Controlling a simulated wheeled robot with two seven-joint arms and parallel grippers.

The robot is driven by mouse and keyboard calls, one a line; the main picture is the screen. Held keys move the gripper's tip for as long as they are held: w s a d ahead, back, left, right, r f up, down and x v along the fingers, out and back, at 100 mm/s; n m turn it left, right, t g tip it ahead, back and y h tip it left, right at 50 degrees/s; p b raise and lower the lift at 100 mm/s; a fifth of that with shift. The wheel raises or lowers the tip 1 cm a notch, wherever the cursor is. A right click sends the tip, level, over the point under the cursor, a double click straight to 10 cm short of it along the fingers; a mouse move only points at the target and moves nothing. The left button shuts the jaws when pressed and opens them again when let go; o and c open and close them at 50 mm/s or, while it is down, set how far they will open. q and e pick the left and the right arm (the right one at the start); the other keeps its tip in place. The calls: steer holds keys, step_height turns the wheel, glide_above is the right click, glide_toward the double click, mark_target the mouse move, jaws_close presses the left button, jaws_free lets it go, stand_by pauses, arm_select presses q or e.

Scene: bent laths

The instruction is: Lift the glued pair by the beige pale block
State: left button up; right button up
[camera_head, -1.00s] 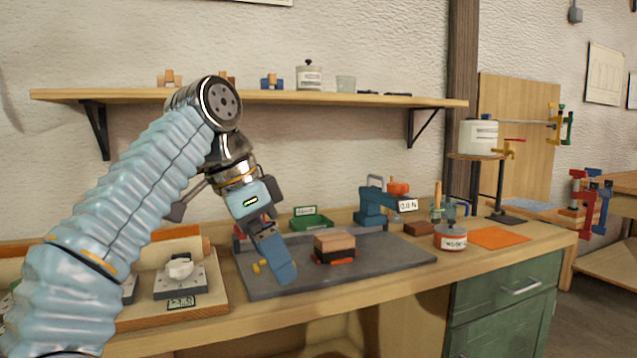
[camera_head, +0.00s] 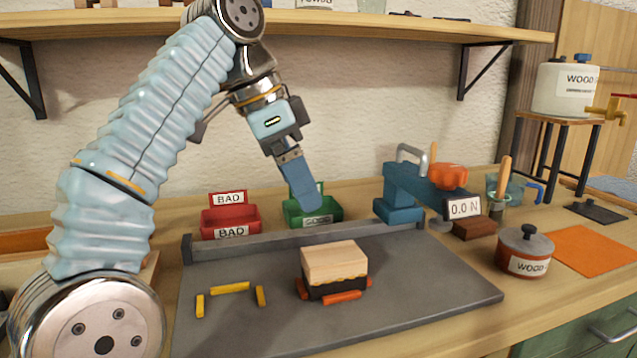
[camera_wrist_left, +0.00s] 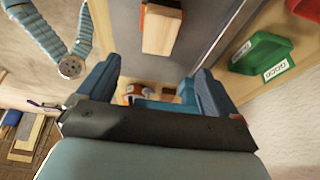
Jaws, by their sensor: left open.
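The glued pair sits on the grey board (camera_head: 400,305). Its beige pale block (camera_head: 335,261) lies on top of a dark block (camera_head: 337,290), with a yellowish glue line between them. Orange-red stops (camera_head: 343,298) lie around its base. My left gripper (camera_head: 306,200) points down, above and behind the pair in the head view, apart from it. In the left wrist view the gripper (camera_wrist_left: 152,88) has its two blue fingers spread with nothing between them. The pale block (camera_wrist_left: 160,30) shows beyond them near the top. My right gripper is not in view.
A red BAD bin (camera_head: 230,220) and a green bin (camera_head: 325,212) stand behind the board's raised back bar (camera_head: 225,246). Yellow stops (camera_head: 230,288) lie left of the pair.

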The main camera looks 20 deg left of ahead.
mark_target(332, 253)
arm_select(q)
steer(key=x, duration=1.3)
steer(key=shift+d+f, duration=0.1)
steer(key=shift+f, duration=0.1)
steer(key=c, duration=1.1)
steer(key=o, duration=0.4)
steer(key=shift+c, duration=1.4)
steer(key=shift+r, duration=4)
